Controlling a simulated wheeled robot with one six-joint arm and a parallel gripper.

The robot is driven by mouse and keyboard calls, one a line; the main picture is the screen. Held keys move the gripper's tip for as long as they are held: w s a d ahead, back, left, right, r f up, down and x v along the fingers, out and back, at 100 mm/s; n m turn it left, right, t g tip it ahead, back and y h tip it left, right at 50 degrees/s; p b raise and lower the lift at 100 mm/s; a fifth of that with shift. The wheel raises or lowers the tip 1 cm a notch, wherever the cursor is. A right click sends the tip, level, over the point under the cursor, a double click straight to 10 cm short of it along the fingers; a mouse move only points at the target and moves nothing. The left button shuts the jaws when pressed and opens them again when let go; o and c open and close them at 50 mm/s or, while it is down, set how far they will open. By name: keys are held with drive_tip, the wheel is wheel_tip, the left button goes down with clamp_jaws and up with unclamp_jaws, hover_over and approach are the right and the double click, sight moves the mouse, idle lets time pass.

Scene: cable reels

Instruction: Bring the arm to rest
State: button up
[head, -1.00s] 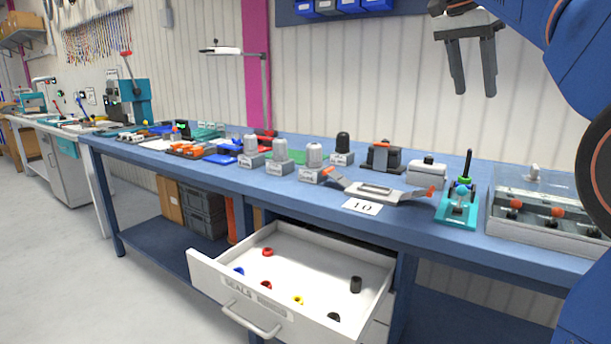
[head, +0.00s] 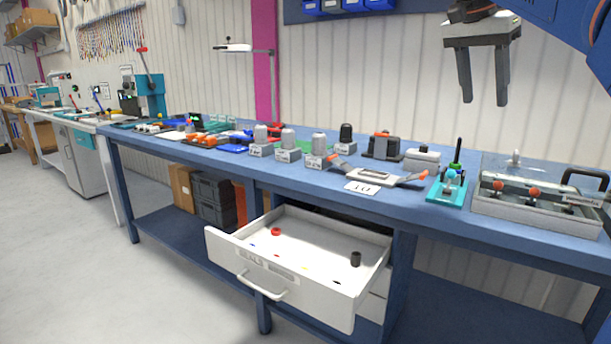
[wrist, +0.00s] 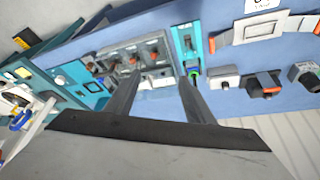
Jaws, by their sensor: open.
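My gripper (head: 483,88) hangs in the air at the upper right of the head view, above and behind the workbench. Its two dark fingers point down, are apart and hold nothing. In the wrist view the fingers (wrist: 158,95) stretch over the bench, with a grey case (wrist: 145,60) beyond them. My blue arm comes in from the upper right of the head view.
The blue workbench (head: 400,212) carries several grey-capped blocks, a teal fixture (head: 449,188) and a clear-lidded case (head: 535,208). A white drawer (head: 318,250) stands open below, with a red ring (head: 276,232) and a black cylinder (head: 355,259) inside. Floor at left is clear.

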drive_tip(key=s+a+f+n+t+y, duration=0.1)
drive_tip(key=s+f+n, duration=0.3)
drive_tip(key=s+f, duration=0.4)
drive_tip(key=s+a+f+n+y, duration=0.1)
drive_tip(key=s+a+f+n, duration=0.3)
drive_tip(key=f, duration=1.7)
drive_tip(key=s+a+f+n+t+y, duration=0.1)
drive_tip(key=s+f+n, duration=0.3)
drive_tip(key=s+f, duration=0.9)
drive_tip(key=shift+s+a+f+t+y, duration=0.3)
drive_tip(key=shift+a+f+y, duration=0.35)
drive_tip(key=shift+a, duration=0.2)
drive_tip(key=shift+w, duration=0.1)
drive_tip(key=shift+c, duration=0.5)
